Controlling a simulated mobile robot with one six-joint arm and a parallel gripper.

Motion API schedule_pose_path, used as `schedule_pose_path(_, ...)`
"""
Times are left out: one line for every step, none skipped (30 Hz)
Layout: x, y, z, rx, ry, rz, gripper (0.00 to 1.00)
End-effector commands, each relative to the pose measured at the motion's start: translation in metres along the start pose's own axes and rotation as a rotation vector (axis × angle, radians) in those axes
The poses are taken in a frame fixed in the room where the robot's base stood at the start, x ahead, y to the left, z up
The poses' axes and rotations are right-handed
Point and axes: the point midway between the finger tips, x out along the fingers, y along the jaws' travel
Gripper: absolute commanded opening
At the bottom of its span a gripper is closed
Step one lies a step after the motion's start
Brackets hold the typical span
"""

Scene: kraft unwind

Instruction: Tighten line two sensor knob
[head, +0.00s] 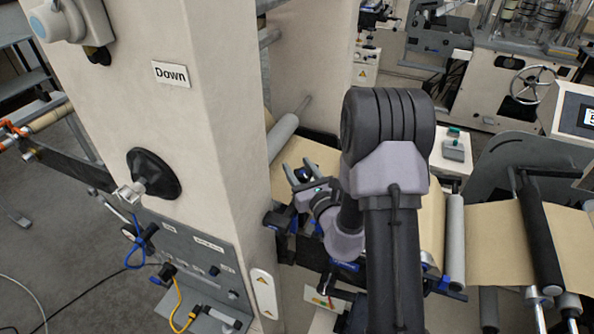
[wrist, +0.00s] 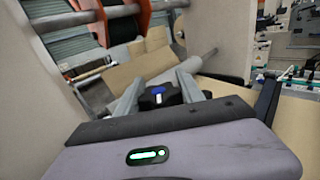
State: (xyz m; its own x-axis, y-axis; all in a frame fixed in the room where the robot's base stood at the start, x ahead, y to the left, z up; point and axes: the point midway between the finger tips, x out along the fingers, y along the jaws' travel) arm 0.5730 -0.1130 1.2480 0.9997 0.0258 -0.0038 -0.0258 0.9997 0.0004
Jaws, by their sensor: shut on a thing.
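My gripper (wrist: 160,98) is shut on a black knob (wrist: 157,101) with a blue mark on its top. The knob sits between the two grey fingers in the wrist view, and its lower part is hidden behind my gripper's body. In the head view my gripper (head: 303,172) is low beside the tall cream column, over the brown web. There the knob is small and mostly hidden by my gripper and arm. I cannot read any line number on it.
The cream column (head: 215,120) with a "Down" label (head: 171,74) stands close left of my gripper. A grey roller (head: 283,137) lies just behind. Blue-and-black clamp parts (head: 345,265) sit below my arm. Brown paper web (head: 497,240) and a dark roller (head: 541,240) extend right.

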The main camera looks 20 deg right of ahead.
Motion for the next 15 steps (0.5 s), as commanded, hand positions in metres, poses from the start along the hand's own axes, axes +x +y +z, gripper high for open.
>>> schedule_pose_path(0.0012, 0.0016, 0.0041, 0.000, -0.006, -0.035, 0.04)
schedule_pose_path(0.0012, 0.0009, 0.0044, 0.000, -0.006, -0.062, 0.04)
schedule_pose_path(0.0013, -0.0001, 0.0052, 0.000, -0.007, -0.096, 0.04)
schedule_pose_path(0.0015, -0.0005, 0.0057, 0.001, -0.007, -0.121, 0.04)
schedule_pose_path(0.0014, -0.0014, 0.0062, 0.000, -0.007, -0.146, 0.05)
schedule_pose_path(0.0014, -0.0021, 0.0070, 0.000, -0.008, -0.177, 0.04)
schedule_pose_path(0.0013, -0.0025, 0.0071, 0.000, -0.008, -0.199, 0.04)
schedule_pose_path(0.0012, -0.0032, 0.0071, 0.000, -0.007, -0.221, 0.04)
schedule_pose_path(0.0011, -0.0039, 0.0077, 0.001, -0.007, -0.249, 0.04)
schedule_pose_path(0.0008, -0.0048, 0.0080, 0.001, -0.008, -0.269, 0.04)
schedule_pose_path(0.0007, -0.0051, 0.0078, 0.001, -0.007, -0.287, 0.04)
schedule_pose_path(0.0006, -0.0059, 0.0079, 0.001, -0.007, -0.311, 0.04)
schedule_pose_path(0.0007, -0.0063, 0.0081, 0.001, -0.008, -0.327, 0.04)
schedule_pose_path(0.0007, -0.0065, 0.0081, 0.001, -0.008, -0.341, 0.04)
schedule_pose_path(0.0003, -0.0073, 0.0077, 0.001, -0.008, -0.360, 0.04)
